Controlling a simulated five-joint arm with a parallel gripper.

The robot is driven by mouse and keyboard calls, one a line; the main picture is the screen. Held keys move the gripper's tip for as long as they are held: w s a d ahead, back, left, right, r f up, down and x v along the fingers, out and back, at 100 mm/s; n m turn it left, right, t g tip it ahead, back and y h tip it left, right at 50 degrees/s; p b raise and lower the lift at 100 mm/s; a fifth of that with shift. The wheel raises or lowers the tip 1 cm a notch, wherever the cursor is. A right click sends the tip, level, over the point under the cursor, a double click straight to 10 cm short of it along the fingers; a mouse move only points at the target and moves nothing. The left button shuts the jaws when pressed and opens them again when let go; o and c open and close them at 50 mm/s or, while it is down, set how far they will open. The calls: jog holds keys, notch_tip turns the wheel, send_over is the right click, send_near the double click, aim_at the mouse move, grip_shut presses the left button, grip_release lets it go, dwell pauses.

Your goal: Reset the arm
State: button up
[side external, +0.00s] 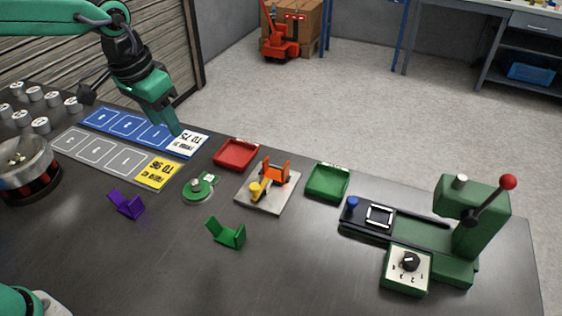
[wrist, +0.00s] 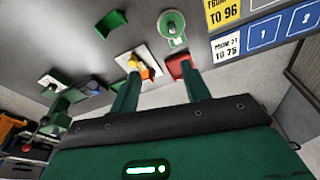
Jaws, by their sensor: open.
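My gripper (side external: 172,118) is green and hangs above the far edge of the table, over the "TO 75" end of the blue strip (side external: 125,124). In the wrist view, my gripper (wrist: 158,88) has its two green fingers apart with nothing between them. It touches nothing that I can make out. No copper coil is clearly recognisable in either view.
On the table (side external: 300,270) stand a yellow-ended strip (side external: 155,172), a red tray (side external: 237,153), a green tray (side external: 328,182), an orange fixture (side external: 268,186), a green round device (side external: 200,187), purple (side external: 127,205) and green (side external: 227,233) holders, and a green press (side external: 465,220). The front middle is clear.

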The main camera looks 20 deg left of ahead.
jog(key=s+a+n+t, duration=0.1)
jog(key=s+a, duration=0.4)
jog(key=s, duration=0.3)
jog(key=s+a+n+t, duration=0.1)
jog(key=s+a+t, duration=0.1)
jog(key=s+a, duration=0.3)
jog(key=s, duration=0.4)
jog(key=shift+a+n+y, duration=0.25)
jog(key=shift+n+y, duration=0.05)
